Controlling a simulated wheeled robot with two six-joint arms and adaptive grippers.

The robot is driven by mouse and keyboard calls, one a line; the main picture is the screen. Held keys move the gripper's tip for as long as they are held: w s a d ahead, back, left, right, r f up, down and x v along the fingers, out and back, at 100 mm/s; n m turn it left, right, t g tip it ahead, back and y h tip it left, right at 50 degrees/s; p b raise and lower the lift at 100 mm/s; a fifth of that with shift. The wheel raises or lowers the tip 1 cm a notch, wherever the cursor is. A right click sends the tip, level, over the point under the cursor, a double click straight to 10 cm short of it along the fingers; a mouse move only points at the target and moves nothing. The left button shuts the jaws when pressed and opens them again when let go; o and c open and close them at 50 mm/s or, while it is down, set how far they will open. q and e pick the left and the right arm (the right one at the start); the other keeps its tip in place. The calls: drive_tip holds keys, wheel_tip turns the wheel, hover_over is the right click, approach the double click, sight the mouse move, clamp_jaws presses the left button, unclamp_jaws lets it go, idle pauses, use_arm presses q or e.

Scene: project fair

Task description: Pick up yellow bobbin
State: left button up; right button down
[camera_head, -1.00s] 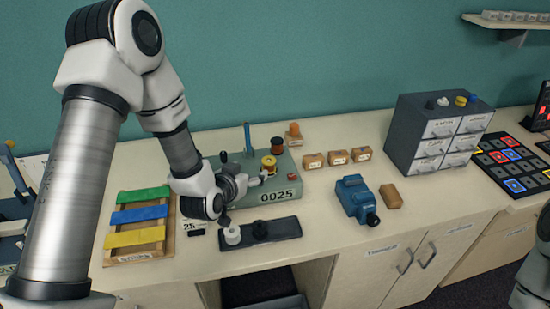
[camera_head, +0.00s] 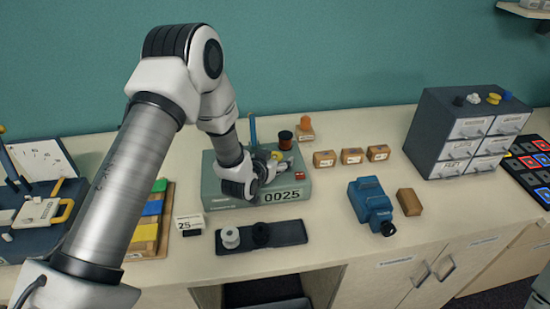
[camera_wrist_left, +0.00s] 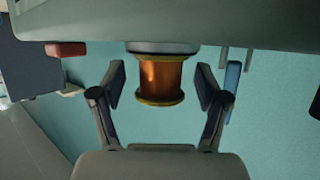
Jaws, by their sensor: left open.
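The yellow bobbin (camera_wrist_left: 160,78), with yellow flanges and a copper-coloured winding, stands on the grey-green machine marked 0025 (camera_head: 222,198). In the head view only a bit of the yellow bobbin (camera_head: 278,156) shows past my left gripper (camera_head: 272,164). In the left wrist view my left gripper (camera_wrist_left: 160,90) is open, with one finger on each side of the bobbin and a gap at both sides. A dark-flanged bobbin (camera_head: 286,141) stands just behind. My right gripper is out of view.
A blue post (camera_head: 252,128) and a red button (camera_head: 300,175) are on the machine. A dark tray (camera_head: 290,231) with a white and a black spool lies in front. Several small boxes (camera_head: 352,156) stand behind right; a blue device (camera_head: 370,203) sits right.

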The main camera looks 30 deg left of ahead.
use_arm(q)
drive_tip(key=shift+s, duration=0.1)
drive_tip(key=c, duration=1)
drive_tip(key=shift+c, duration=0.2)
